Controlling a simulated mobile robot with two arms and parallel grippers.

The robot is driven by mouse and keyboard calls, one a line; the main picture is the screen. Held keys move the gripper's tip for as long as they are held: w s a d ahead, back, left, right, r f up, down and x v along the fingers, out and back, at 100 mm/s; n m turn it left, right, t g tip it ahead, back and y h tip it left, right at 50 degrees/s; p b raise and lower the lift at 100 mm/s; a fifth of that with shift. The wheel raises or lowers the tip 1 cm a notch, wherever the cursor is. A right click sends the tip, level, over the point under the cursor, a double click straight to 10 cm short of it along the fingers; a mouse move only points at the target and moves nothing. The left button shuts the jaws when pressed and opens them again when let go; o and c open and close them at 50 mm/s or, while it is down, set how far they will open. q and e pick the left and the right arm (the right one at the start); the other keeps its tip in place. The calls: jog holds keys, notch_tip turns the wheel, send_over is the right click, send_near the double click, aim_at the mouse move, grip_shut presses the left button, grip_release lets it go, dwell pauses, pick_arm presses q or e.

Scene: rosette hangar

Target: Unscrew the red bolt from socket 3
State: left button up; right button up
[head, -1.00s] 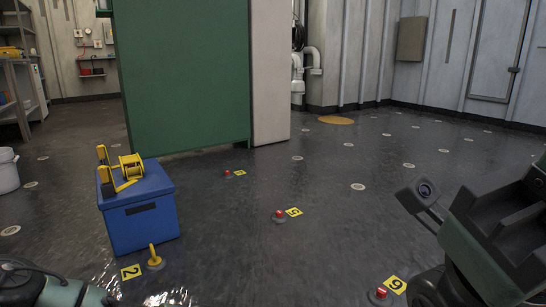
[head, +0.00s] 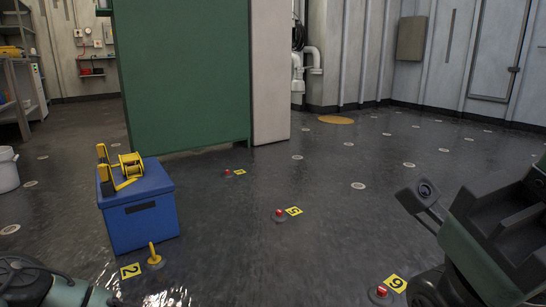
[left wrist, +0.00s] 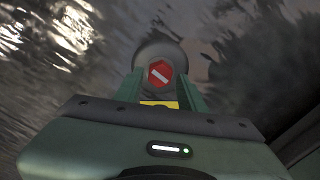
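A red hexagonal bolt head (left wrist: 160,73) with a white bar across it shows in the left wrist view, on a round grey socket (left wrist: 160,50) in the dark floor. My left gripper (left wrist: 161,82) has its two green fingers on either side of the bolt, with a gap visible at each side; it looks open. A strip of yellow label (left wrist: 158,103) shows between the fingers, its number hidden. The head view shows my left arm at the lower left, not its fingertips. At its lower right are dark and green parts of my right arm; no right fingertips can be made out.
A blue box (head: 143,223) with yellow tools stands by a yellow bolt (head: 154,257) at label 2 (head: 131,271). Other red bolts stand at label 5 (head: 280,213), at the lower right (head: 382,291) and farther back (head: 228,172).

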pick_arm(q)
jog(key=shift+f, duration=0.15)
jog(key=shift+f+b, duration=0.3)
jog(key=shift+f, duration=0.55)
